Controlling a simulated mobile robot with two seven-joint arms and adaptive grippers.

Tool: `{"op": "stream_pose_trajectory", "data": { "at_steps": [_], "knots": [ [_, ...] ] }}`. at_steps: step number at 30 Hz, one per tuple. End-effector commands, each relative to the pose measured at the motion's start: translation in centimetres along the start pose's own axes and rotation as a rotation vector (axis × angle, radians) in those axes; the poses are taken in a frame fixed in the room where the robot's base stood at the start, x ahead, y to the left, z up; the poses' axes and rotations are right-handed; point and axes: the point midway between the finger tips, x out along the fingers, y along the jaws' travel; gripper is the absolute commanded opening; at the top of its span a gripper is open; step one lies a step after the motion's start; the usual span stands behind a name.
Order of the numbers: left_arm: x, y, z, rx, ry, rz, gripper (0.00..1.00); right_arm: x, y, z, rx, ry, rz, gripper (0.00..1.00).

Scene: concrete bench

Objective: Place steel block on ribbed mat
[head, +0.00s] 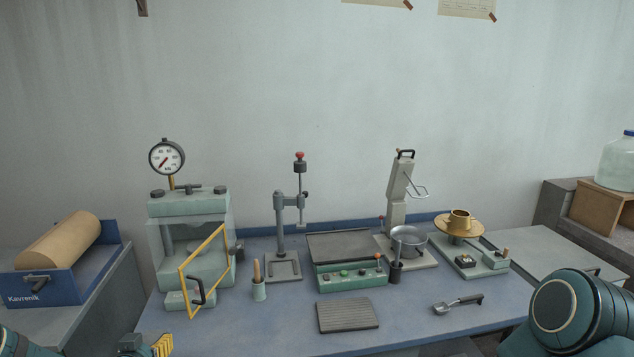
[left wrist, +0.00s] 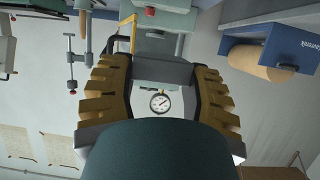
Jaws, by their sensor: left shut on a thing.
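The ribbed mat (head: 347,316), a dark grey ridged rectangle, lies bare near the front middle of the bench in the head view. My left gripper (head: 148,346) shows at the bottom left edge of the head view, left of the mat and well apart from it. In the left wrist view its yellow-padded fingers are shut on a plain grey block (left wrist: 163,73), which spans between the fingertips and looks like the steel block. Most of this gripper is cut off in the head view. My right gripper is out of view; only part of my right arm shows at lower right.
The blue bench (head: 270,325) left of the mat is clear.

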Motion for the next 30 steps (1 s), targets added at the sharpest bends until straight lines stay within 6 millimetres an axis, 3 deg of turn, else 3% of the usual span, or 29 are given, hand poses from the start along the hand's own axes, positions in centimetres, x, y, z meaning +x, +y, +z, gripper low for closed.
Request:
{"op": "stream_pose_trajectory", "data": {
  "at_steps": [8,12,15,21,30],
  "knots": [
    [0.0,9.9,1.5,0.032,-0.001,0.084,0.08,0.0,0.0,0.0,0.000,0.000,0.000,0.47],
    [-1.1,15.8,3.0,0.053,-0.002,0.131,0.08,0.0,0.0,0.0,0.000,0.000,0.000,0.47],
    [-2.1,18.9,4.0,0.065,-0.002,0.157,0.08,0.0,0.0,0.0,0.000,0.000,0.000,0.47],
    [-3.5,21.9,5.1,0.076,0.002,0.184,0.08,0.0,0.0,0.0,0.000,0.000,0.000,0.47],
    [-3.7,22.2,5.4,0.079,0.001,0.186,0.08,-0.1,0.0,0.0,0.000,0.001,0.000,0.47]
  ]
}}
